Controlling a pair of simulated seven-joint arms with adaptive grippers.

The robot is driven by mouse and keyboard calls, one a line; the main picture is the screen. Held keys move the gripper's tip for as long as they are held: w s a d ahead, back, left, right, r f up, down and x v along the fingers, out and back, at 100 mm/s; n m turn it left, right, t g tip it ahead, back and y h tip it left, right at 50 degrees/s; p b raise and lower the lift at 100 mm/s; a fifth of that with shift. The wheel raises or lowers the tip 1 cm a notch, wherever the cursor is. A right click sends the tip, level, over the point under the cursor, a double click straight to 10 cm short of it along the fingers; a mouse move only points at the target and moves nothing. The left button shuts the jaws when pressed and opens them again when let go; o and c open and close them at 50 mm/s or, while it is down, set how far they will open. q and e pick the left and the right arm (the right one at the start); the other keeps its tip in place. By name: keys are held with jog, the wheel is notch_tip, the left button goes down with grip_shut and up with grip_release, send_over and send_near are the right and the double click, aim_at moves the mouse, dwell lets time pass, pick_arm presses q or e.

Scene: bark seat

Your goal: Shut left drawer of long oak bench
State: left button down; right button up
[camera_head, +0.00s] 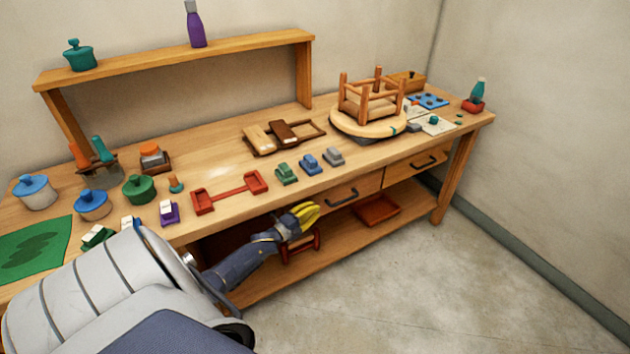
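The long oak bench (225,172) runs along the wall, with two drawers under its top. The left drawer (365,191) has a dark handle (342,198) and looks about flush with the bench front; whether a small gap stays open I cannot tell. The right drawer (402,171) also has a dark handle and looks shut. My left gripper (312,211), with yellow fingers, is in front of the bench, just left of the left drawer's handle. Its fingers lie close together, and I cannot tell whether they are apart. It hides the left drawer's left end. My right gripper is not in view.
An upturned stool (368,103), red frame (230,192), small colored blocks and lidded pots crowd the bench top. A red tray (376,209) and a red stand (302,246) are on the lower shelf. The concrete floor (400,290) at right is clear.

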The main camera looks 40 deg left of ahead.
pick_arm(q)
jog(key=s+d, duration=0.3)
jog(key=s, duration=0.8)
jog(key=s+a+f+n+g+y, duration=0.1)
jog(key=s+f+n+g, duration=0.2)
jog(key=f, duration=0.4)
jog(key=s+a+f+n+g+y, duration=0.1)
jog(key=s+a+f+n+y, duration=0.1)
jog(key=f+n, duration=0.35)
jog(key=s+d+f+n+g, duration=0.2)
jog(key=s+d+f+g, duration=0.1)
jog(key=s+f, duration=0.5)
jog(key=s+d+f+n+g, duration=0.25)
jog(key=s+f, duration=0.25)
jog(key=f, duration=0.6)
jog(key=s+d+f+g, duration=0.2)
jog(key=s+d+f, duration=0.2)
jog(key=s+d, duration=0.3)
jog(key=s+d+f+n+g+h, duration=0.1)
jog(key=s+d+f+g, duration=0.1)
jog(key=s+d+f, duration=0.3)
jog(key=s+d+f+n+g+h, duration=0.1)
jog(key=s+d+f+g, duration=0.2)
jog(key=s+d, duration=0.8)
jog(key=s+f, duration=0.2)
jog(key=s, duration=0.2)
jog(key=shift+s+f, duration=0.2)
jog(key=shift+s, duration=0.2)
